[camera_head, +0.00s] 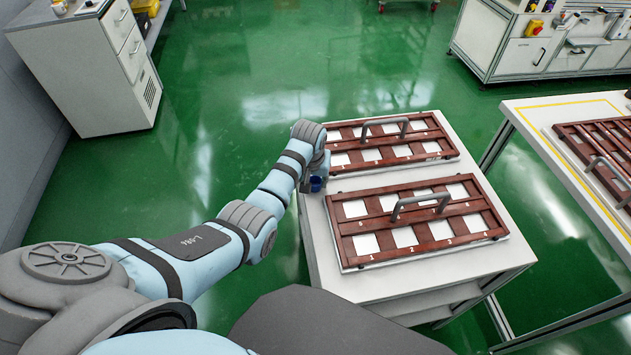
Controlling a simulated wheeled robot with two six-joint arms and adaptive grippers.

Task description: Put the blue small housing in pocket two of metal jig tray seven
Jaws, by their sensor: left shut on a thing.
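My left gripper (317,172) is shut on the small blue housing (316,184) by the left edge of the white table. The gripper and wrist hide part of the housing. Two reddish-brown jig trays with grey handles lie on this table: a near tray (419,253) and a far tray (392,160). Both have two rows of pockets with white bottoms and small numbers on the frame. I see no housing in their pockets. I cannot read which tray is seven. My right gripper is out of view.
The white table (370,288) has a narrow bare strip left of the trays. Another table (560,141) on the right carries a similar tray (609,150). A white drawer cabinet (90,75) stands back left, a machine bench (520,58) back right. Green floor lies between.

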